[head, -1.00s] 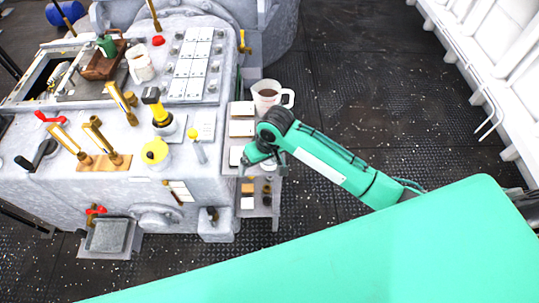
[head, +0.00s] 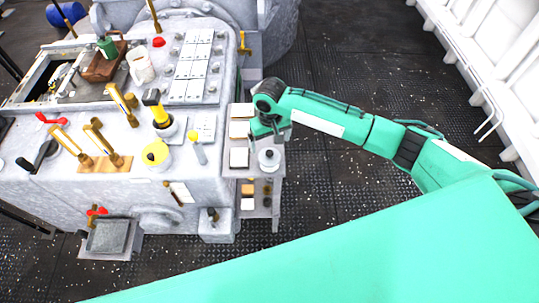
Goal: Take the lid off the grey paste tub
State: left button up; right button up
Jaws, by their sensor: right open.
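The grey paste tub (head: 268,164) stands upright on the top of a narrow stand beside the big machine. From above I see a pale round top with a small dark knob in its middle, which looks like the lid (head: 269,155) sitting on the tub. My right gripper (head: 268,133) is open, just beyond the tub in the picture and apart from it. I see nothing between its fingers. My left gripper is not in view.
Pale square blocks (head: 239,157) lie left of the tub on the stand (head: 252,170). More small items sit on its lower level. The grey machine (head: 110,190) with levers is close on the left. Dark deck floor (head: 330,190) lies open to the right.

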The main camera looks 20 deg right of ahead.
aim_at(269, 152)
jog(key=shift+a+f+p, duration=0.1)
jog(key=shift+f+p, duration=0.6)
jog(key=shift+f, duration=2.7)
jog(key=c, duration=1.1)
